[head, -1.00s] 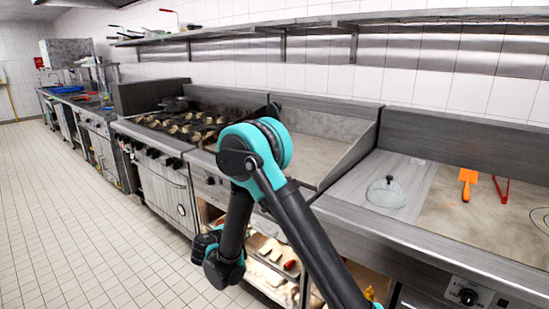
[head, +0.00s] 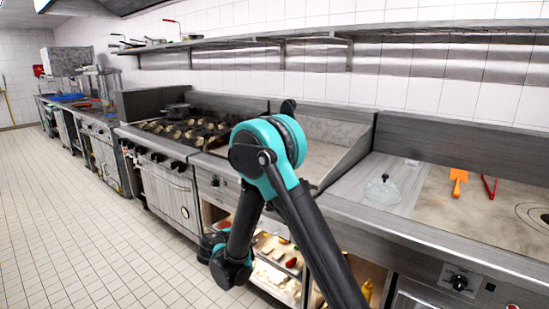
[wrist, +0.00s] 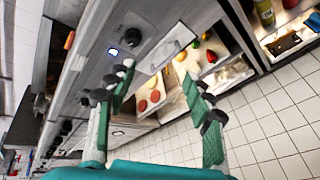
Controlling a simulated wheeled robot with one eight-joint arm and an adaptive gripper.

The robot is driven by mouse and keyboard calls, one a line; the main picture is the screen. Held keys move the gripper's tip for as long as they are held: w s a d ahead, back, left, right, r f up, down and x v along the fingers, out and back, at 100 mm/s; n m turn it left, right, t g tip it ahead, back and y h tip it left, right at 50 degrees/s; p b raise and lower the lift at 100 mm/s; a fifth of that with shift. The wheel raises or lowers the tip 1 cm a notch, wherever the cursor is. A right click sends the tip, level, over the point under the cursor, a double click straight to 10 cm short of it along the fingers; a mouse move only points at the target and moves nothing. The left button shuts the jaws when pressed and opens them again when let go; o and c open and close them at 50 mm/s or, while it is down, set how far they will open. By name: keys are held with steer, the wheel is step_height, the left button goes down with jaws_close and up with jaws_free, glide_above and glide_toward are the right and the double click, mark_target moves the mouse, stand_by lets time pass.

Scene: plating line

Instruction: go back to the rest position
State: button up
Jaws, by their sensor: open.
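My gripper (wrist: 160,98) shows in the wrist view with its two green fingers spread apart and nothing between them. It hangs in front of the counter, with the oven front and shelves beyond it. In the head view my arm is folded in front of the counter, and the gripper itself is hidden there or out of the picture.
A glass lid (head: 383,192), an orange spatula (head: 458,181) and red tongs (head: 490,186) lie on the right counter. A stove (head: 175,130) stands farther left. Food trays (head: 275,275) sit on the shelf below. The tiled floor (head: 75,220) at left is clear.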

steer(key=s+d+r+m+g+y, duration=0.1)
steer(key=s+d+m+g, duration=0.25)
steer(key=d, duration=0.75)
steer(key=s+d+r+m+g, duration=0.2)
steer(key=s+d+m, duration=0.3)
steer(key=d, duration=0.6)
steer(key=s+d+f+m+g+y, duration=0.1)
steer(key=s+d+m+y, duration=0.1)
steer(key=s, duration=0.7)
steer(key=s+d+f+m+g+y, duration=0.1)
steer(key=s+d+m+y, duration=0.1)
steer(key=s+d+m, duration=0.2)
steer(key=s+m, duration=0.3)
steer(key=s, duration=0.3)
steer(key=shift+d+f+y, duration=0.2)
steer(key=shift+f+y, duration=0.1)
